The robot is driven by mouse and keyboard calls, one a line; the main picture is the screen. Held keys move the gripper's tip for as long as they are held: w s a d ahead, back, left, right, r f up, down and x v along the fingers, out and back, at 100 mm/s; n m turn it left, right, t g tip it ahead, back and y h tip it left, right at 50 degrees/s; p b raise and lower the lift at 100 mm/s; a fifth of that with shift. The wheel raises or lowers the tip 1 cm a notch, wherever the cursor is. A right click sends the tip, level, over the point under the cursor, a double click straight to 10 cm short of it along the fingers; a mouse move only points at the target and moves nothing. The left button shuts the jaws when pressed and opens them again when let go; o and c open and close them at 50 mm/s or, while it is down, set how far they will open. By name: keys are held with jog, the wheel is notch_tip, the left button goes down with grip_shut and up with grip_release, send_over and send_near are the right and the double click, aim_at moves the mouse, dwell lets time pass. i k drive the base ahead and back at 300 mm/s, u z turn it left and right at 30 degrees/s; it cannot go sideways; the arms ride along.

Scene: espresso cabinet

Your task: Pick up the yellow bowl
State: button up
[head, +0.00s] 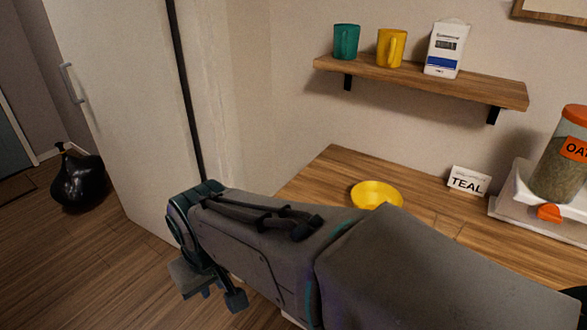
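The yellow bowl (376,194) sits upright on the wooden counter, near the counter's back left. My arm passes in front of it and hides its near lower edge. My gripper (218,293) hangs below the wrist, left of the bowl and apart from it, out in front of the white cabinet side. Its fingers look spread apart, with nothing seen between them. The arm hides part of the gripper.
A wall shelf (420,82) above holds a teal mug (346,41), a yellow mug (391,48) and a white carton (445,49). A black bag (78,181) lies on the floor.

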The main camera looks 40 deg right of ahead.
aim_at(368, 196)
jog(key=i, duration=1)
jog(key=z, duration=3.15)
